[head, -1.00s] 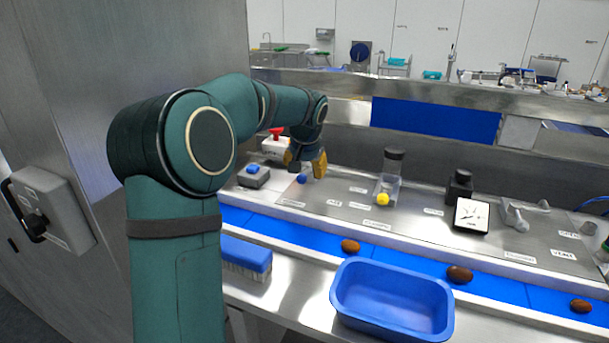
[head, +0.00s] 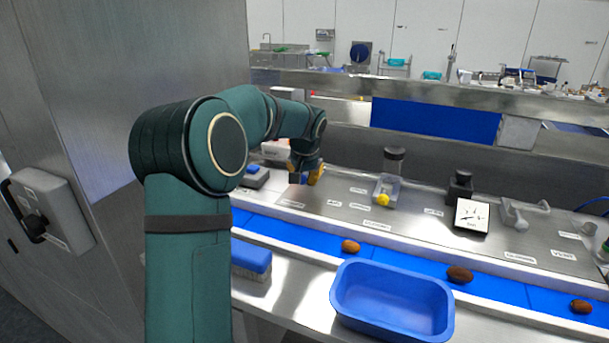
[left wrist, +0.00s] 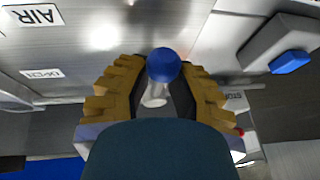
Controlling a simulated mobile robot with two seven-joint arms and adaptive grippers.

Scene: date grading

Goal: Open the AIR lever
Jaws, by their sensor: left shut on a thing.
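The AIR lever is a short pale stem with a blue ball knob (left wrist: 163,66), seen in the left wrist view beside the printed AIR label (left wrist: 33,16). My left gripper (left wrist: 161,85), with ridged yellow-brown fingers, is shut on the lever, one finger on each side just below the knob. In the head view my left gripper (head: 306,172) reaches down to the left part of the steel panel (head: 330,215), and the knob is mostly hidden there. My right gripper is not in view.
A blue button box (head: 255,178) stands left of my gripper. A yellow-knobbed lever (head: 383,199), a dial gauge (head: 471,216) and a metal handle (head: 525,212) stand to the right. In front run the blue belt with several dates and a blue tub (head: 392,335).

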